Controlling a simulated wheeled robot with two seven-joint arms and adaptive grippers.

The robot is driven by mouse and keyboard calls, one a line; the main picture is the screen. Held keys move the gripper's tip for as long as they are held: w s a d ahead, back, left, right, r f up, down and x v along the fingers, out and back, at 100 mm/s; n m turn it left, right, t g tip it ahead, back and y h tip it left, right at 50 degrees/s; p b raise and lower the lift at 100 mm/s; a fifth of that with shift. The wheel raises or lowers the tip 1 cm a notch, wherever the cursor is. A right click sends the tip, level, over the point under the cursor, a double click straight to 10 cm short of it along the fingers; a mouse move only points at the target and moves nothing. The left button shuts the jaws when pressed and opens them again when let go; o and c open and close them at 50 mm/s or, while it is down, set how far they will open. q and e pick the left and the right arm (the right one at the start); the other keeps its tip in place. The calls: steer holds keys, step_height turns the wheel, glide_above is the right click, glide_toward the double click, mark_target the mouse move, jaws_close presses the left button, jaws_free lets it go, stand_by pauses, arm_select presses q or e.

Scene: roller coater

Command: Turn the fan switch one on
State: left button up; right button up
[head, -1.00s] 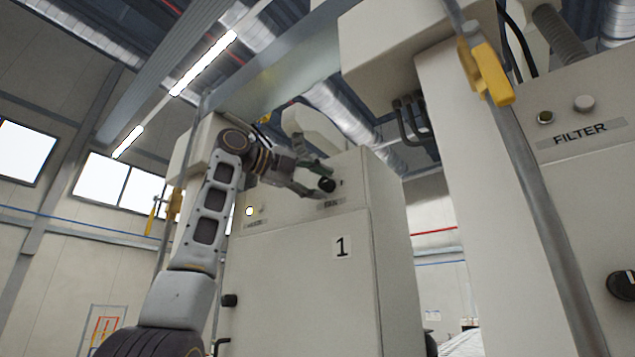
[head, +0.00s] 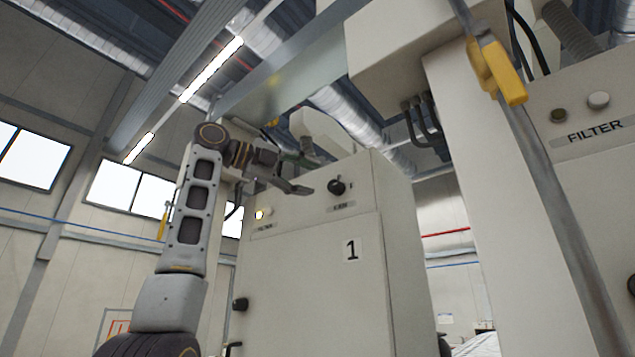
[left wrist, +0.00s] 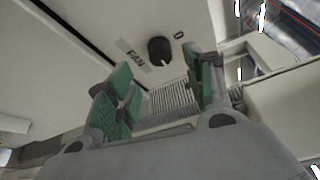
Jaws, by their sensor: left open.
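The fan switch is a round black knob (head: 337,187) on the upper front of the white cabinet marked 1 (head: 300,275). In the left wrist view the knob (left wrist: 160,50) sits beside a FAN label (left wrist: 135,57), with a small light mark on its lower edge. I cannot tell which setting it points to. My left gripper (head: 309,176) is open and empty, just left of the knob and apart from it in the head view. Its green-padded fingers (left wrist: 160,82) are spread, with the knob beyond the gap between them. My right gripper is not in view.
A grey post with a yellow handle (head: 497,72) and a FILTER panel (head: 594,131) stand at right. A cable box (head: 400,60) overhangs at the upper right.

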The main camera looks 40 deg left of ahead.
arm_select(q)
steer(key=v, duration=0.5)
steer(key=shift+s+a, duration=0.15)
steer(key=shift+s, duration=0.05)
stand_by(0.5)
